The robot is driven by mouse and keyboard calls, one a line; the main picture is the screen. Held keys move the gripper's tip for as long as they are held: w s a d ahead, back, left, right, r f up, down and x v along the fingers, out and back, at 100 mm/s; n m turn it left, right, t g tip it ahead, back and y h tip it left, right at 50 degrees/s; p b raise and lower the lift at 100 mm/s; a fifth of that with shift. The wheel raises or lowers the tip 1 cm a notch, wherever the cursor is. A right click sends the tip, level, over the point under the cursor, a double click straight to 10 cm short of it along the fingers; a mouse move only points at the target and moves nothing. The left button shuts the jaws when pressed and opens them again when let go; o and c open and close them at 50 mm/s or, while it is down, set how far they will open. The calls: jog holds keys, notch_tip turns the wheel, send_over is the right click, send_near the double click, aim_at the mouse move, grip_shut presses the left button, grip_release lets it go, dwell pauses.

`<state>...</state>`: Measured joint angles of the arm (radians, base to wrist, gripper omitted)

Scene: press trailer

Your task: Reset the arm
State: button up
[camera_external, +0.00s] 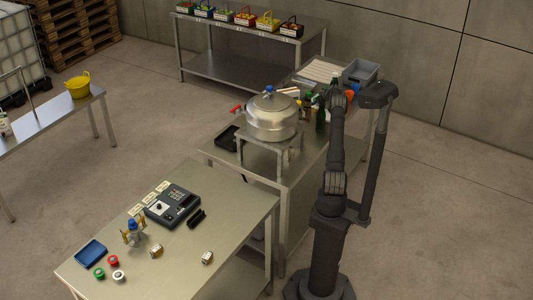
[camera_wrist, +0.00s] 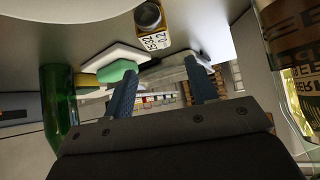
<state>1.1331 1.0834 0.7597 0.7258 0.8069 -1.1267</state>
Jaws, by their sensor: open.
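My arm (camera_external: 336,150) stands upright and folded beside the back steel table in the external view. My gripper (camera_wrist: 161,70) shows in the wrist view with its two dark fingers spread apart. I see nothing held between them. In the external view I cannot make out the fingers against the arm and the clutter.
A green bottle (camera_wrist: 58,105) and a labelled brown item (camera_wrist: 293,40) flank the gripper in the wrist view. A steel pot (camera_external: 271,119) stands on a raised stand, left of the arm. The front table (camera_external: 230,215) holds a dark device (camera_external: 172,205) and small parts.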

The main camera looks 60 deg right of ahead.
jog(key=s+r, duration=0.8)
jog(key=s, duration=0.3)
notch_tip(320, 180, up, 26)
jog(key=shift+w, duration=0.2)
dwell(0.4)
jog(key=shift+o, duration=0.5)
jog(key=shift+r, duration=0.1)
